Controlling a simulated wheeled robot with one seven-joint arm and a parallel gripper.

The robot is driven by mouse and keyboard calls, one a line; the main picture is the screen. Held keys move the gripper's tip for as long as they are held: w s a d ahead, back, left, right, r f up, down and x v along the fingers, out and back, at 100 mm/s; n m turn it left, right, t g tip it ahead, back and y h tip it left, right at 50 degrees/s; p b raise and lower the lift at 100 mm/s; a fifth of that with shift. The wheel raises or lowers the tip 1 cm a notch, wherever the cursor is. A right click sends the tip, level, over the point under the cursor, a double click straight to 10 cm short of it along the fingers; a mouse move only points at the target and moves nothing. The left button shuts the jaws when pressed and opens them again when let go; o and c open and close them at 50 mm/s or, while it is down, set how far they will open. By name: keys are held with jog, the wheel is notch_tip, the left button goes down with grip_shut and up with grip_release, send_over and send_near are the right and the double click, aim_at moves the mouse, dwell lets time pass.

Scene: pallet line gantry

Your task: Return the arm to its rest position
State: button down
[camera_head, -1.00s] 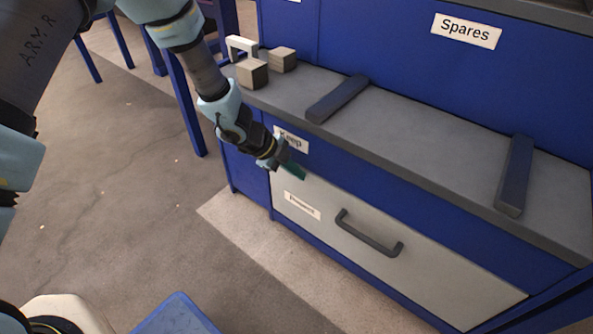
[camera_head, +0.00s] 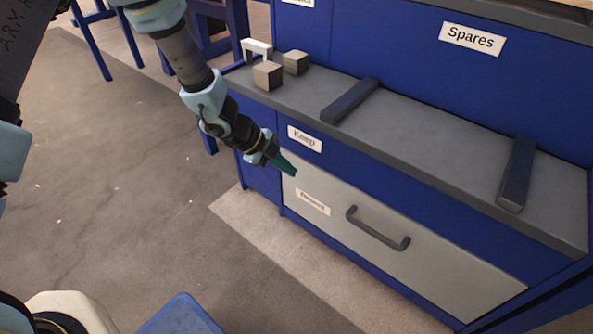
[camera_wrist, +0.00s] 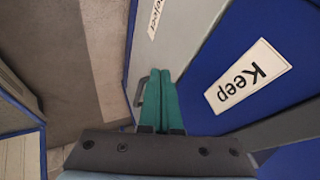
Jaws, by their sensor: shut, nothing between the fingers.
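My gripper (camera_head: 287,166) has green fingers and hangs in front of the blue cabinet, close to the top left corner of the grey drawer front and below the "Keep" label (camera_head: 304,138). In the wrist view the two green fingers (camera_wrist: 161,98) lie side by side, shut with nothing between them. The "Keep" label also shows in the wrist view (camera_wrist: 248,77). My arm comes down from the upper left in the head view. Whether the fingertips touch the drawer front cannot be told.
The grey drawer front (camera_head: 450,268) has a dark handle (camera_head: 377,229) and appears shut. Two wooden blocks (camera_head: 267,75), a white bracket (camera_head: 257,48) and two dark bars (camera_head: 350,100) lie on the grey shelf (camera_head: 430,140). A blue box (camera_head: 180,318) is at the bottom. Floor at left is clear.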

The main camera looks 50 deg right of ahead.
jog(key=p+v, duration=0.1)
jog(key=v, duration=0.3)
